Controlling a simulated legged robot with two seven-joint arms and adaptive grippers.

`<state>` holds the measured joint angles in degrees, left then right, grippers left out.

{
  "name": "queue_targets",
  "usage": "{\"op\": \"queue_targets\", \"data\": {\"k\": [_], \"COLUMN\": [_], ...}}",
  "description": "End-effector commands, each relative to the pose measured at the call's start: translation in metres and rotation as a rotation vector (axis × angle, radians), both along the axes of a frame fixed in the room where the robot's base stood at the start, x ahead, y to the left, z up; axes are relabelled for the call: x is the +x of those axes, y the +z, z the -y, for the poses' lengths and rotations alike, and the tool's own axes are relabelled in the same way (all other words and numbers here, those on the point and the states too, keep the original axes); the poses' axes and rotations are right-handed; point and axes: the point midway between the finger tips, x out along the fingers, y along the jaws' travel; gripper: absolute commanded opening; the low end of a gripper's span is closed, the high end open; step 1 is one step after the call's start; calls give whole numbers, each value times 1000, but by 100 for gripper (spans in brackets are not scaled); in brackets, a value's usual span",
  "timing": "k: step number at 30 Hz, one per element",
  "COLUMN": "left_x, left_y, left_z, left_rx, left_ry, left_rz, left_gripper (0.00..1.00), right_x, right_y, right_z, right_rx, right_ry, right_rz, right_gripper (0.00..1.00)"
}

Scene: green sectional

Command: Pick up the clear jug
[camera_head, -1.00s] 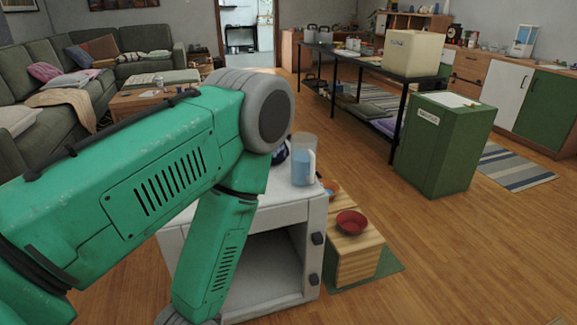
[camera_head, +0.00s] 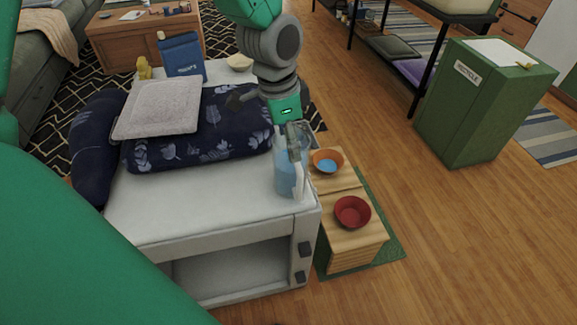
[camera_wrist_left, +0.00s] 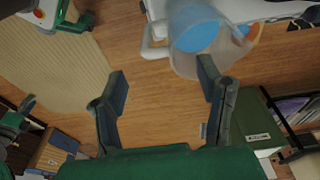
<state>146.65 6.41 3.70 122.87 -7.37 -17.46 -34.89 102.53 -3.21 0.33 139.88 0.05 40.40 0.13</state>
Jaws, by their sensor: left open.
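The clear jug (camera_head: 284,180) with blue contents stands upright at the front right corner of the white cabinet top (camera_head: 190,205). Its pale handle (camera_head: 299,182) faces right and front. My left gripper (camera_head: 268,128) is open at the jug's top, with one dark finger overlapping the rim in the head view. In the left wrist view the jug (camera_wrist_left: 195,38) lies beyond the open left gripper (camera_wrist_left: 165,75), nearer the right-hand finger, whose tip overlaps its edge. Nothing is held between the fingers. I cannot tell whether that finger touches the jug. My right gripper is not in view.
A navy patterned cushion (camera_head: 190,150) with a grey pillow (camera_head: 158,108) lies behind the jug. An orange bowl (camera_head: 327,161) and a red bowl (camera_head: 352,212) sit on a low wooden stand to the right. A green recycle bin (camera_head: 480,105) stands farther right, beyond open floor.

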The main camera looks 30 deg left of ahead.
Motion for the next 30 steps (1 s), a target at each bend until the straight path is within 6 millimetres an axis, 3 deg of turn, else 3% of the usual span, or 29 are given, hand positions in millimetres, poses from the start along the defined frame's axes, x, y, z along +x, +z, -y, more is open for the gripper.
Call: {"op": "queue_targets", "data": {"k": [4, 13, 18, 23, 30], "left_x": [4, 7, 6, 9, 10], "left_y": [-33, -64, -93, -105, -104], "left_z": [6, -8, -8, 2, 7], "left_rx": [3, -16, -16, -7, -2], "left_ry": [-2, 3, 3, 1, 1], "left_rz": [-4, -5, -11, -6, -1], "left_gripper": [60, 60, 60, 60, 60], "right_x": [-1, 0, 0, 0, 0], "right_y": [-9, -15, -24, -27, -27], "right_z": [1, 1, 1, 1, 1], "right_rx": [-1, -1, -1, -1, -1], "right_ry": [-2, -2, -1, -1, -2], "right_rz": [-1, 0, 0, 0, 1], "right_gripper": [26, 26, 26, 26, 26]}}
